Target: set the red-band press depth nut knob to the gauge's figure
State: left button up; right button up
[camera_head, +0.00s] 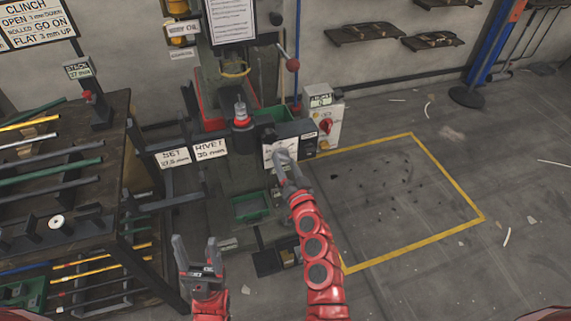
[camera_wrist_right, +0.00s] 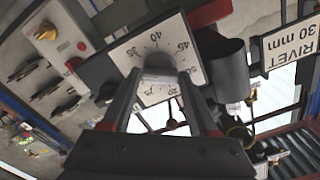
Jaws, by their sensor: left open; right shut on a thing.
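The press (camera_head: 240,75) stands at the middle back, with a red band (camera_head: 242,123) around its ram. A white dial plate (camera_head: 272,152) is on its front; in the right wrist view the dial (camera_wrist_right: 140,50) shows 35, 40, 45, 50 around a grey knob (camera_wrist_right: 158,65). My right gripper (camera_head: 284,160) is shut on this knob, its fingers on either side in the wrist view (camera_wrist_right: 160,82). The pointer setting is hidden. A gauge (camera_head: 77,70) on the left bench reads what looks like 17 mm. My left gripper (camera_head: 198,250) is open and empty, low in front of the press.
Signs read RIVET 30 mm (camera_head: 210,148) and SET (camera_head: 173,157), its figure unclear. A rod rack (camera_head: 60,180) fills the left.

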jog(key=shift+c, duration=1.1)
jog(key=shift+m, duration=0.3)
jog(key=m+b, duration=0.1)
jog(key=m, duration=0.1)
jog(key=shift+d+f+m, duration=0.1)
jog(key=shift+m, duration=0.3)
jog(key=m+b, duration=0.1)
jog(key=m, duration=0.2)
jog(key=shift+m, duration=1.4)
